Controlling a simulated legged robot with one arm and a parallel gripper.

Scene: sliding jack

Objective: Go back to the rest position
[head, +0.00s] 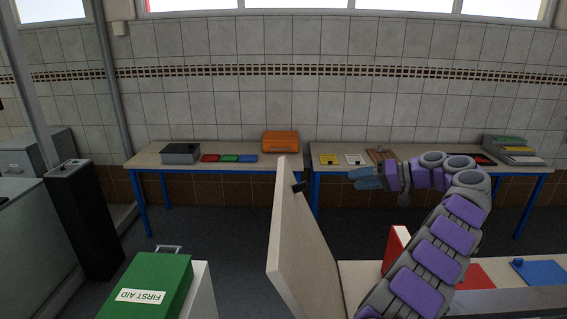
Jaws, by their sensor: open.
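My gripper (364,178) is at the end of my purple and grey arm, right of the middle in the head view. Its blue fingers point left and it is open, with nothing seen between the fingers. It is in the air, in front of the right back table (330,148) in the picture. The arm rises from the bottom edge, bends at the upper right and comes back left to the gripper. A pale upright panel (303,245) with a small black fitting (299,186) stands left of the gripper, apart from it.
A near bench (352,275) holds a red plate (476,278) and a blue plate (540,272), partly behind my arm. A green first aid case (150,284) is at lower left. The left back table (155,154) bears an orange box (281,142). Floor shows between case and panel.

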